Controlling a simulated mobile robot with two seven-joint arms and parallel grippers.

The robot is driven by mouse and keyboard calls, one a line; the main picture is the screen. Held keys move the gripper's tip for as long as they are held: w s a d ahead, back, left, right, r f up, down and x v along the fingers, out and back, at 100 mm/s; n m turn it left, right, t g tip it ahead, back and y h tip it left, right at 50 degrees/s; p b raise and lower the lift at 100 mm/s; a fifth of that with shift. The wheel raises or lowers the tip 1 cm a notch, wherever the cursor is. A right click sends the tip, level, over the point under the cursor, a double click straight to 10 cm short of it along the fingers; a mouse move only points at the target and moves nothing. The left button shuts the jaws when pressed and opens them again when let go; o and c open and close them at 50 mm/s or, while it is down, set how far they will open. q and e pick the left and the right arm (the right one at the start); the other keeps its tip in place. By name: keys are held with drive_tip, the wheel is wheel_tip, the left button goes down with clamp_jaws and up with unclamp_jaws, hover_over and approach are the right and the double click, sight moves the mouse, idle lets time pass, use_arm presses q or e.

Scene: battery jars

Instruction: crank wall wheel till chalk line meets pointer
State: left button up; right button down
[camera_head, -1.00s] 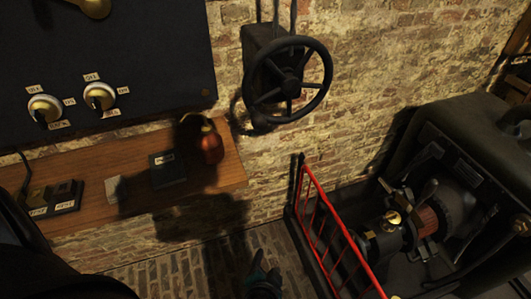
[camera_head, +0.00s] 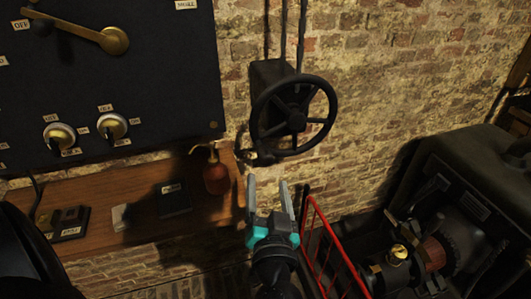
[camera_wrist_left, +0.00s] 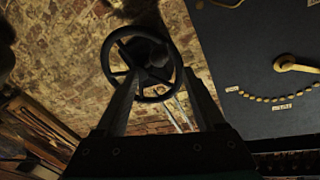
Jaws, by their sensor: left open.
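The dark spoked wall wheel (camera_head: 295,117) sits on a box bracket on the brick wall, upper middle of the head view. A crank handle juts near its lower left rim. I cannot make out a chalk line or pointer. My left gripper (camera_head: 267,184) is open and empty below the wheel, fingers pointing up toward it, apart from the rim in the head view. In the left wrist view the wheel (camera_wrist_left: 120,70) shows beyond and between the open fingers (camera_wrist_left: 158,80), which overlap its lower rim. My right gripper is not in view.
A black switch panel (camera_head: 120,90) with knobs and a brass lever hangs left. A red railing (camera_head: 325,245) fronts machinery (camera_head: 440,245) at the right. Bare wall lies right of the wheel.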

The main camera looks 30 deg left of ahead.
sight(266, 162)
use_arm(q)
drive_tip(key=p+x, duration=0.1)
drive_tip(key=x, duration=0.9)
drive_tip(key=shift+f, duration=0.1)
clamp_jaws()
idle(1.1)
